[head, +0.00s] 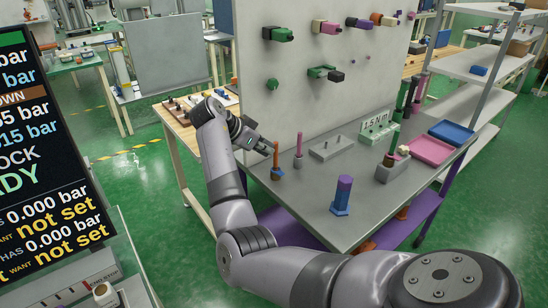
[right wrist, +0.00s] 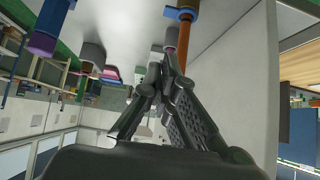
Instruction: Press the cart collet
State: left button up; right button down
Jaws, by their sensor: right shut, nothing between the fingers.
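I cannot tell for sure which part is the cart collet. An orange post with a blue foot (head: 276,162) stands at the near left end of the grey bench top (head: 300,205). A pink post (head: 298,152) stands just right of it. My right gripper (head: 268,149) reaches in from the left beside the orange post, with its fingers shut and empty. In the right wrist view the shut fingertips (right wrist: 166,62) are close to the orange post (right wrist: 190,40); I cannot tell whether they touch it. My left gripper is not in view.
A grey panel (head: 315,85) with colored fittings rises behind the bench. A purple cylinder on a blue base (head: 343,195) stands near the front edge. A pink tray (head: 432,150) lies at the right. A dark pressure display (head: 50,160) fills the left.

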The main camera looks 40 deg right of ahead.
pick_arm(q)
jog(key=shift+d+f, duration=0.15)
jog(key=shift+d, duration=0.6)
pick_arm(e)
jog(key=v, duration=0.2)
jog(key=shift+a+r, duration=0.25)
jog(key=shift+a, duration=0.1)
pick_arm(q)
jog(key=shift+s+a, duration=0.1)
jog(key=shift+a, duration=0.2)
